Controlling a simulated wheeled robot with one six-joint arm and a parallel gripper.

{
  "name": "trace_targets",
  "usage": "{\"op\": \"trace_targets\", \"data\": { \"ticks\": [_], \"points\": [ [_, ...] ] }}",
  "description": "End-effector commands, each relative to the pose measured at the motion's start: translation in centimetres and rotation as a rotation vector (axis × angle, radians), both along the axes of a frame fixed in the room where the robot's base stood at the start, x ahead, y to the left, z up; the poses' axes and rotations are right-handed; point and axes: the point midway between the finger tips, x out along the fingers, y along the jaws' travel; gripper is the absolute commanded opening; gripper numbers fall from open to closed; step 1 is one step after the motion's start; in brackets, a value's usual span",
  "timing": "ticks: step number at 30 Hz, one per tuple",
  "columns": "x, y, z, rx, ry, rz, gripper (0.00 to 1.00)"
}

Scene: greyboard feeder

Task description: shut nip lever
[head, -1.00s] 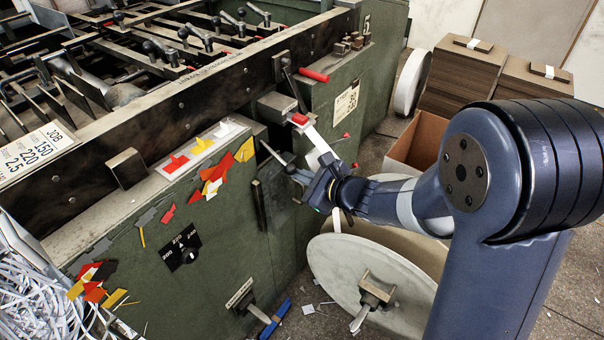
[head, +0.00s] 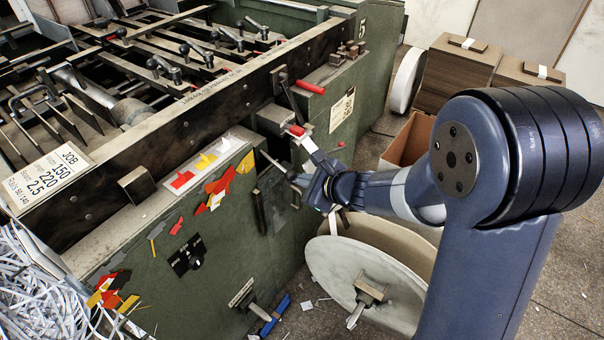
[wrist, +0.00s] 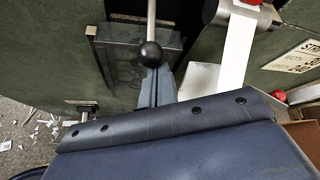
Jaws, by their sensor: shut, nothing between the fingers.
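A bare metal lever (head: 274,162) sticks out from the green side of the machine. I take it for the nip lever. In the wrist view its rod (wrist: 151,18) comes down to a black ball knob (wrist: 151,54). My gripper (head: 308,181) is at the lever's outer end in the head view. In the wrist view its shut fingers (wrist: 163,85) show just below and beside the knob, with nothing between them. I cannot tell whether they touch the knob. The lever's outer end is partly hidden by my gripper in the head view.
A white paper strip (wrist: 236,50) hangs close to the right of my gripper from a red-marked part (head: 297,131). A large white reel (head: 345,270) stands below my arm. A red handle (head: 311,88) sits higher up. Cardboard stacks (head: 468,82) stand behind.

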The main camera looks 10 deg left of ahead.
Motion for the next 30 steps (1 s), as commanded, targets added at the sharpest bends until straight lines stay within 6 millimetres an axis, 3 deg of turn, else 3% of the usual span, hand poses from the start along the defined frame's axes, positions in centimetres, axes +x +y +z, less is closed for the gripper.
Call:
{"op": "trace_targets", "data": {
  "ticks": [1,6,30],
  "points": [
    [0.0,0.0,1.3,-0.018,0.007,0.002,0.0],
    [-0.2,-0.2,2.5,-0.09,0.037,0.003,0.0],
    [-0.2,-0.3,6.5,-0.377,0.156,0.003,0.0]
  ]
}}
